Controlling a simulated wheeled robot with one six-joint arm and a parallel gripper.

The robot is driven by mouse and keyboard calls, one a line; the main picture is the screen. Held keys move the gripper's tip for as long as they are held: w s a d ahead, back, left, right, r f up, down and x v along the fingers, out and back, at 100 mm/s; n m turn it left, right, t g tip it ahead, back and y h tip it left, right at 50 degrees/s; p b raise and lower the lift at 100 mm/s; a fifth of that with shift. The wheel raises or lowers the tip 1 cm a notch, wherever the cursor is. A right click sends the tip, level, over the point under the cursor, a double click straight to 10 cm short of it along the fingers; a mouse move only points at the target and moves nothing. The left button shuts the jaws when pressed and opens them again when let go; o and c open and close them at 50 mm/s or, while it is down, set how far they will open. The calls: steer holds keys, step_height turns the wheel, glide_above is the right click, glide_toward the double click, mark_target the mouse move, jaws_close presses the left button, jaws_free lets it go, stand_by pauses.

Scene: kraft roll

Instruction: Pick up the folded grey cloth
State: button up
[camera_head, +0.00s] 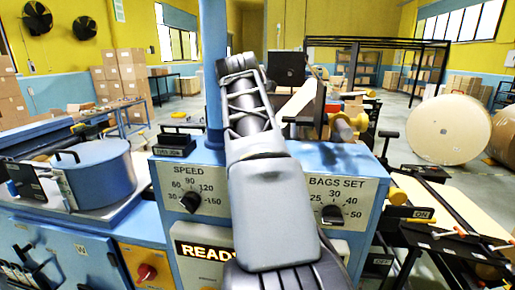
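I cannot make out a folded grey cloth in the camera_head view. My own arm rises from the bottom middle, pale grey below and dark with a light lattice above, and blocks part of the scene behind it. I see no gripper fingers, so I cannot say where my gripper is relative to the cloth.
A blue machine panel (335,161) with dials stands close ahead. A blue round pot (98,178) sits at the left. At the right are a large paper roll (447,134) and a low rack with tools. Stacked cartons (133,72) stand at the back left. Grey floor shows beyond.

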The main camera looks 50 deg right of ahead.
steer(key=shift+d+f, duration=0.15)
steer(key=shift+f, duration=0.1)
steer(key=shift+f, duration=0.2)
stand_by(0.4)
steer(key=c, duration=1)
